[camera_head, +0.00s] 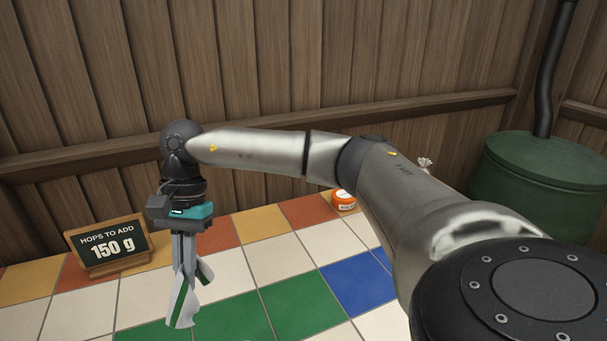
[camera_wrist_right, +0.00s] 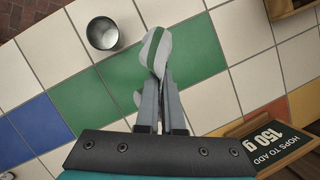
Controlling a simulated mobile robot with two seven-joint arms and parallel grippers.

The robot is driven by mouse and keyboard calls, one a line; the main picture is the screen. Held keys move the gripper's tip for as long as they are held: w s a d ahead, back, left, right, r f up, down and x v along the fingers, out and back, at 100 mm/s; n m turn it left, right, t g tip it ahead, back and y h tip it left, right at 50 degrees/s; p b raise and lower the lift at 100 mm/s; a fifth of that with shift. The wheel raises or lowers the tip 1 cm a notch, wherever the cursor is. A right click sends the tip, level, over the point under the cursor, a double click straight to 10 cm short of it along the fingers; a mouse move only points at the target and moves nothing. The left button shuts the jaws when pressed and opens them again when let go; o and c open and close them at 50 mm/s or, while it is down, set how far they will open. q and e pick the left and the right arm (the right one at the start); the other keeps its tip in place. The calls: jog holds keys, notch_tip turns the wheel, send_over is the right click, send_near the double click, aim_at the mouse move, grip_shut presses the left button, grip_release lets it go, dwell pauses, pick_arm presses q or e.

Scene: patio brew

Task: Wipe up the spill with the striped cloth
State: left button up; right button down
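The striped cloth (camera_head: 180,309) is white with a green stripe. It hangs bunched from my right gripper (camera_head: 183,262) above the tiled counter, in the left part of the head view. In the right wrist view the same cloth (camera_wrist_right: 178,50) shows beyond the fingertips of my right gripper (camera_wrist_right: 160,92), which is shut on it. I cannot make out a spill on the tiles in either view. Part of the counter is hidden behind my right arm. My left gripper is not in view.
A chalkboard sign (camera_head: 107,246) reading "150 g" stands left of my right gripper. A metal cup (camera_wrist_right: 102,33) stands on the tiles in the wrist view. An orange container (camera_head: 343,201) sits near the wooden wall. A green barrel (camera_head: 540,185) stands at the right.

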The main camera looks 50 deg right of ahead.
jog(key=d+f+m+t+h+b, duration=0.1)
jog(key=d+f+m+t+h, duration=0.15)
jog(key=d+m, duration=1.2)
jog(key=d+f+m+t+h, duration=0.2)
jog(key=d+m+t, duration=0.2)
jog(key=d+m, duration=1.05)
jog(key=d+f+n+b, duration=0.1)
jog(key=f, duration=0.1)
jog(key=d+f+n+b, duration=0.1)
jog(key=f+b, duration=0.1)
jog(key=f, duration=0.1)
jog(key=d+f+n+b, duration=0.1)
jog(key=f+b, duration=0.1)
jog(key=shift+s+d+f+g, duration=0.1)
jog(key=shift+s+f+g, duration=0.15)
jog(key=shift+f, duration=0.15)
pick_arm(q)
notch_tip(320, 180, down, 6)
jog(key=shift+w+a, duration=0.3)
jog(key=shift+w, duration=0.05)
pick_arm(e)
jog(key=shift+r, duration=0.1)
grip_release()
